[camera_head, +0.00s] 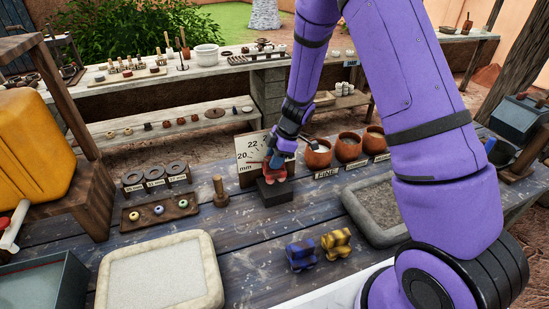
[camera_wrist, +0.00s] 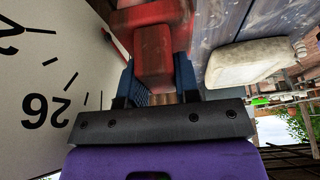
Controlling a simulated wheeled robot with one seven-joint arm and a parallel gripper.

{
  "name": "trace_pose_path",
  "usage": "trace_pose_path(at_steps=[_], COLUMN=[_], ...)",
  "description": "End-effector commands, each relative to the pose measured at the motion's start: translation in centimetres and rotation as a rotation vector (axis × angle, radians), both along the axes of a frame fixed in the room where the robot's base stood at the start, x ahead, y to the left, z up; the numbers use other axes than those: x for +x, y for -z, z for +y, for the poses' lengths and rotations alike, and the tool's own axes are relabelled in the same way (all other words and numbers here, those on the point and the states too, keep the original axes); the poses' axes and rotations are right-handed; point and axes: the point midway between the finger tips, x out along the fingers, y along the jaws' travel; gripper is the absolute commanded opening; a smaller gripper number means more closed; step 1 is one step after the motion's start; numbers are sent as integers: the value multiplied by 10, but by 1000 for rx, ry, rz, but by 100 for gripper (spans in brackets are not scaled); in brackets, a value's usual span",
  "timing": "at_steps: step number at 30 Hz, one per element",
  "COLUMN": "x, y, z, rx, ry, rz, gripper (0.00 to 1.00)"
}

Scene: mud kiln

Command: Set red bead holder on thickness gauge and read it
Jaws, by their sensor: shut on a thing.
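The red bead holder (camera_head: 275,174) is held in my gripper (camera_head: 276,163), right at the dark block of the thickness gauge (camera_head: 275,191). I cannot tell whether the holder rests on the block or hangs just above it. In the wrist view the red holder (camera_wrist: 160,50) sits between the two blue fingers of my gripper (camera_wrist: 160,80). The gauge's white dial (camera_head: 249,150) stands behind and to the left, showing 20, 22 and mm; in the wrist view the dial (camera_wrist: 45,75) shows 26. My gripper hides part of the dial and its pointer.
A bead tray (camera_head: 148,223), wooden peg (camera_head: 220,192) and pale padded tray (camera_head: 214,268) lie left. Terracotta bowls (camera_head: 318,154) and a grey tray (camera_head: 352,205) are right.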

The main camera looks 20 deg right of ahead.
Motion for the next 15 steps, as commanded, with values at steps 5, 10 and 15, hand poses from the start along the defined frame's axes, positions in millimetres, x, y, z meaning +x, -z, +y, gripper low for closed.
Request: trace_pose_path(at_steps=[5,10,15], x=[0,0,0], y=[2,4,6], z=[0,0,0], rx=[0,0,0], ry=[1,1,0], rz=[0,0,0], gripper=[11,11,11])
